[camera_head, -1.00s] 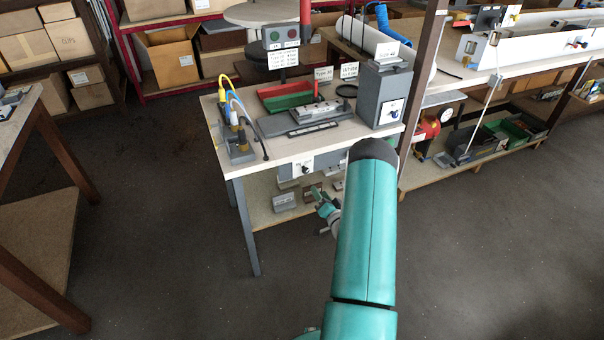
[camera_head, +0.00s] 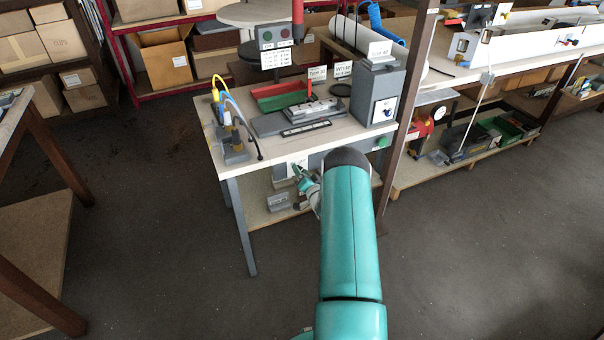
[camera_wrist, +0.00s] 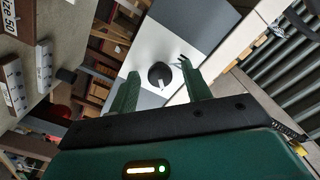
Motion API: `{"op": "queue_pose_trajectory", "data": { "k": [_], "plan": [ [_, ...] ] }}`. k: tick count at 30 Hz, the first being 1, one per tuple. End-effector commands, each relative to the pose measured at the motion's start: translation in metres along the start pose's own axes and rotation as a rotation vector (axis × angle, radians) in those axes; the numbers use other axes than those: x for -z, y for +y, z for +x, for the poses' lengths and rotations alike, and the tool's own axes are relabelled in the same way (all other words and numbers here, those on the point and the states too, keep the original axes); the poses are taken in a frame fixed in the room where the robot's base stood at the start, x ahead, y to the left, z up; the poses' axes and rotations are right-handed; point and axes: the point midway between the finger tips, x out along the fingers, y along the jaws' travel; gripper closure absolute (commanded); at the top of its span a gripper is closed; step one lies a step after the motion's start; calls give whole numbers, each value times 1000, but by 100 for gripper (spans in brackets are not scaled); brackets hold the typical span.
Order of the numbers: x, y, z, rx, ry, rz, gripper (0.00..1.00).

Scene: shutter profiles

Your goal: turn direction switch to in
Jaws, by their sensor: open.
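The switch is a round black knob (camera_wrist: 160,75) with a pale pointer, on a white plate (camera_wrist: 185,38) set in a grey panel. In the head view the plate (camera_head: 291,167) shows on the panel below the workbench top, with the knob mostly hidden by my gripper. I cannot read the plate's markings. My gripper (camera_wrist: 162,92) is open, and its two green fingers appear on either side of the knob in the wrist view. I cannot tell whether they touch it. In the head view my gripper (camera_head: 302,178) is small and close in front of the panel.
The white workbench top (camera_head: 230,168) overhangs the panel. A grey box (camera_head: 380,92) with another switch stands on it. A green button (camera_head: 382,142) is farther right on the panel. A lower shelf (camera_head: 258,215) holds metal parts. A brown post (camera_head: 407,110) stands right of my arm.

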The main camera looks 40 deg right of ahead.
Motion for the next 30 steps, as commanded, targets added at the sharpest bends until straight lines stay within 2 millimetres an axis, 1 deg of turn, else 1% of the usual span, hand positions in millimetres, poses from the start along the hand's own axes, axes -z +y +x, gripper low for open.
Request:
{"op": "queue_pose_trajectory", "data": {
  "k": [1, 7, 14, 20, 25, 30],
  "plan": [
    [0, 0, 0, 0, 0, 0, 56],
    [0, 0, 0, 0, 0, 0, 95],
    [0, 0, 0, 0, 0, -9, 96],
    [0, 0, 0, 0, 0, -64, 96],
    [0, 0, 0, 1, 1, -160, 96],
    [0, 0, 0, 1, 0, -301, 96]
  ]
}}
